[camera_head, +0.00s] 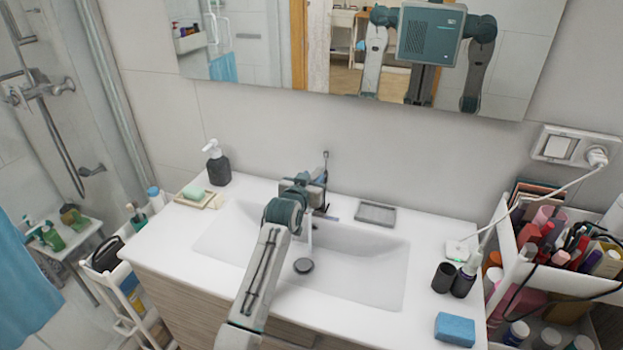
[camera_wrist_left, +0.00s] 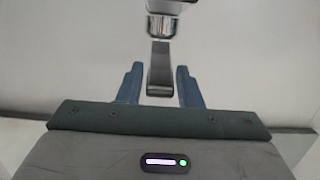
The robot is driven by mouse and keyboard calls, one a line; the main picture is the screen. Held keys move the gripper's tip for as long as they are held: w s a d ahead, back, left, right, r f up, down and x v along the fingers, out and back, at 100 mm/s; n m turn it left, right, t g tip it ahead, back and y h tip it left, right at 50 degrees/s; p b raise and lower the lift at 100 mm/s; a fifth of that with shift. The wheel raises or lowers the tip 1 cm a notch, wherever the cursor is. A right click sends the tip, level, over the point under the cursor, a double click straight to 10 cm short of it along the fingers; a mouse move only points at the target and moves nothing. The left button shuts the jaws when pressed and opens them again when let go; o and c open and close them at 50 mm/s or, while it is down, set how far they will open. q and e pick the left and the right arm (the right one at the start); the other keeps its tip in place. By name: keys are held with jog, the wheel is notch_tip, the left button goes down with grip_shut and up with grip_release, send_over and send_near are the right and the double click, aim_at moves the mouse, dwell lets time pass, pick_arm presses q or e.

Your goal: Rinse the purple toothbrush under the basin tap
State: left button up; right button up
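My left gripper (camera_head: 318,188) is at the basin tap, behind the white basin (camera_head: 365,265). In the left wrist view, its two blue fingers (camera_wrist_left: 160,88) are apart, one on each side of a grey metal bar of the tap (camera_wrist_left: 160,65). A chrome collar is above the bar. I cannot tell whether the fingers touch the bar. A thin pale vertical strip (camera_head: 309,236) shows below the gripper; I cannot tell if it is water or part of the tap. I cannot make out the purple toothbrush. My right gripper is not in view.
A soap dispenser (camera_head: 217,163) and soap dish (camera_head: 199,197) stand left of the basin. A grey tray (camera_head: 376,213) is behind it. Black cups (camera_head: 445,277) and a blue sponge (camera_head: 455,329) are on the right. A crowded cosmetics cart (camera_head: 555,280) stands far right.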

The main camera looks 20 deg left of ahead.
pick_arm(q)
jog(key=shift+o, duration=0.9)
jog(key=shift+s, duration=0.15)
jog(key=s+r+b, duration=0.1)
jog(key=s+b, duration=0.2)
jog(key=s, duration=0.7)
jog(key=shift+s+a+r, duration=0.15)
jog(key=shift+a+r, duration=0.05)
jog(key=shift+r, duration=0.2)
